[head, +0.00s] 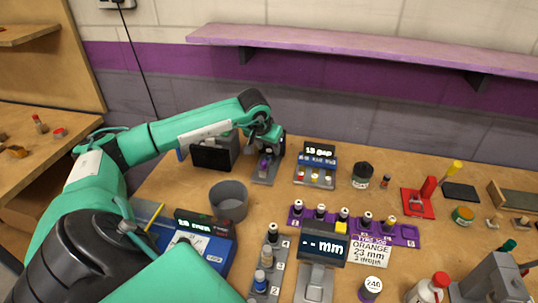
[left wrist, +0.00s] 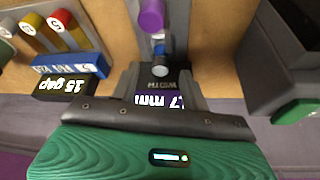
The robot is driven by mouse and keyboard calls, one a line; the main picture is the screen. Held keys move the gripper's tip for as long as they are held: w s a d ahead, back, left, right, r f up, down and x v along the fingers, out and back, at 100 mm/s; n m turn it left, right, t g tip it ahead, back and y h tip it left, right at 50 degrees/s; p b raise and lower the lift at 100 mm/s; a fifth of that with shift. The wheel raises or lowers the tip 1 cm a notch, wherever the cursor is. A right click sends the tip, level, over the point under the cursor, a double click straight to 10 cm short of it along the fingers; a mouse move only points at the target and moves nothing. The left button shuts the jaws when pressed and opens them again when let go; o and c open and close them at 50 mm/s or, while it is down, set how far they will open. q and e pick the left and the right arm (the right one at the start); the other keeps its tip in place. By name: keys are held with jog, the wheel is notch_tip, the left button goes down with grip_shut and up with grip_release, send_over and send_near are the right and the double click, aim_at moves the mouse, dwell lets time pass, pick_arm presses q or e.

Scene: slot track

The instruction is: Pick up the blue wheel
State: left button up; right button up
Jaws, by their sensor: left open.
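My left gripper (head: 267,140) is at the back of the bench, over a small grey stand (head: 268,178) with a purple cylinder (head: 264,163) on it. In the left wrist view the left gripper (left wrist: 161,78) is open, its fingers either side of a dark gauge block marked WIDTH (left wrist: 160,86), with a display reading about 17 mm. Just beyond the fingertips is a small blue round part (left wrist: 158,47), which may be the blue wheel, and past it the purple cylinder (left wrist: 152,15). I cannot tell whether the fingers touch anything. My right gripper is not in view.
A "15 gap" box (head: 316,170) stands right of the gripper, a dark box (head: 211,153) left. A grey cup (head: 229,199), a purple slotted track (head: 405,235) and a grey numbered track (head: 277,262) stand nearer. A purple shelf (head: 370,47) hangs above.

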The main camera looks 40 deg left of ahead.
aim_at(269, 155)
pick_arm(q)
jog(key=shift+x, duration=1.35)
grip_shut()
jog(key=shift+r, duration=0.1)
